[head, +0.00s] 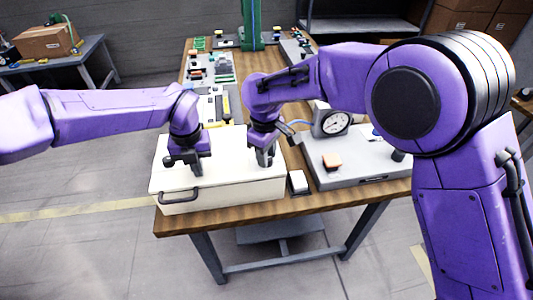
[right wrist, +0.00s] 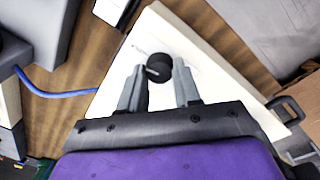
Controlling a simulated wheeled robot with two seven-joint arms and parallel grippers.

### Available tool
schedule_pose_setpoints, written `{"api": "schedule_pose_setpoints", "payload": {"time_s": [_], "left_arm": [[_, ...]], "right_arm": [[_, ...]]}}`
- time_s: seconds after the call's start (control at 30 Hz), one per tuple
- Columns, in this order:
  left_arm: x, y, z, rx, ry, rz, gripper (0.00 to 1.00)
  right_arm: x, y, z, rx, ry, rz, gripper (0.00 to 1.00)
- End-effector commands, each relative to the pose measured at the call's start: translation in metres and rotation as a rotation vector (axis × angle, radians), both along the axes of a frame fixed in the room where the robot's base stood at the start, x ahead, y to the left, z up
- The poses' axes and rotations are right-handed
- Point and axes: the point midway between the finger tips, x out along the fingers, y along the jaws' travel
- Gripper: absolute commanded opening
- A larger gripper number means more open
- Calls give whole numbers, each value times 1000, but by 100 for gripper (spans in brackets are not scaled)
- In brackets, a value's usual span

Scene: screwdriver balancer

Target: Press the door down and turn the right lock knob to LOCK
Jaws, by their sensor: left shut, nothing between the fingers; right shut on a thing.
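The white door (head: 228,182) is the flat top of a box at the table's front and looks closed. A dark handle (head: 178,196) is on its front side. My left gripper (head: 189,170) is shut and empty, with its tips at the door's top on the left. I cannot tell how hard it presses. My right gripper (head: 265,160) points down at the door's right part. In the right wrist view, a round black knob (right wrist: 158,67) sits between the fingers of this gripper (right wrist: 160,82), which is shut on it. Lock markings are not readable.
Several parts lie behind.

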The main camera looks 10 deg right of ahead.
Motion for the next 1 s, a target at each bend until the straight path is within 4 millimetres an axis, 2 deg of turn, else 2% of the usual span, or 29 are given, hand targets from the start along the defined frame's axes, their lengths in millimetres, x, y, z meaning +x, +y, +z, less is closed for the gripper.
{"api": "schedule_pose_setpoints", "payload": {"time_s": [0.4, 1.0], "left_arm": [[1, 2, -4, 5, 0, -2, 0], [0, 2, -4, 4, 1, -2, 0]], "right_arm": [[-2, 0, -2, -5, 8, -204, 2], [-2, 0, -2, -4, 9, -243, 2]]}}
